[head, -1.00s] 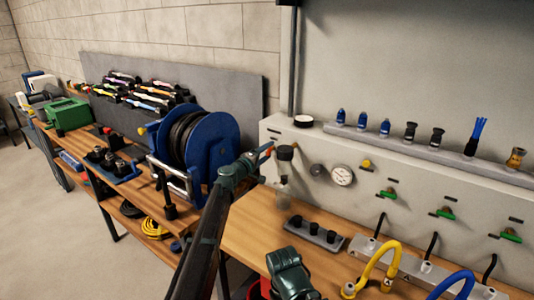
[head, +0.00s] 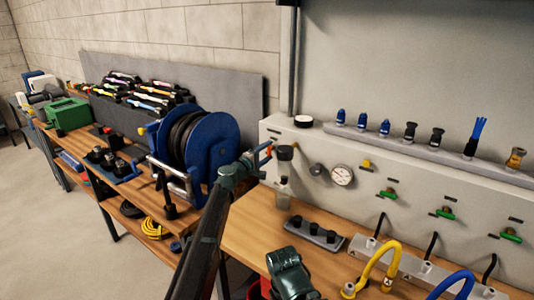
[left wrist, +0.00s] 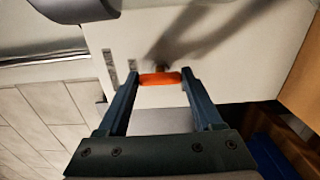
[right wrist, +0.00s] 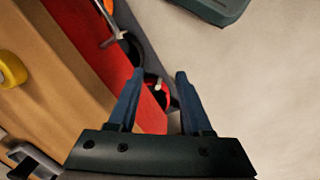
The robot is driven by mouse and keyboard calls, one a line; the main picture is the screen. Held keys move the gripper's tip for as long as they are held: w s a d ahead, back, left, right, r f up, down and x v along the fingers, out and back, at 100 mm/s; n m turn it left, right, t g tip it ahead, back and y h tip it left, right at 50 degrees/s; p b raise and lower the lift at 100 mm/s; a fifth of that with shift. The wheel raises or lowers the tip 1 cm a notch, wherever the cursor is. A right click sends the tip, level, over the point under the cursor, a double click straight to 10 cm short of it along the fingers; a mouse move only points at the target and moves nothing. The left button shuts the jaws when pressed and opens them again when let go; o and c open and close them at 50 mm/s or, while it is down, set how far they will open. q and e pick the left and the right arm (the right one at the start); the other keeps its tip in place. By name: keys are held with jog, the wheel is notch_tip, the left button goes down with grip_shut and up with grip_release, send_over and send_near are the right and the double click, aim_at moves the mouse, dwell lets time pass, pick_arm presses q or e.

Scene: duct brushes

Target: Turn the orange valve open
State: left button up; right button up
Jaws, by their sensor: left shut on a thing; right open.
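The orange valve handle (left wrist: 160,79) lies between the fingertips of my left gripper (left wrist: 157,80) in the left wrist view, with a finger at each end. Its stem meets the pale panel (left wrist: 225,75) behind it. In the head view only a small orange part of the valve (head: 269,149) shows at the left end of the panel, by my left gripper (head: 259,157). My left gripper is shut on the handle. My right gripper (right wrist: 146,76) is open and empty in the right wrist view, above a red surface and the floor, away from the valve.
A blue hose reel (head: 213,145) stands close left of my left arm. A dark-capped bottle (head: 284,188) is right of the gripper. A pressure gauge (head: 342,175) and several green-handled valves line the panel. A grey block (head: 316,236) and yellow hose (head: 376,262) occupy the bench.

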pick_arm(q)
jog(key=o, duration=1.4)
jog(key=shift+c, duration=0.2)
jog(key=v, duration=1.4)
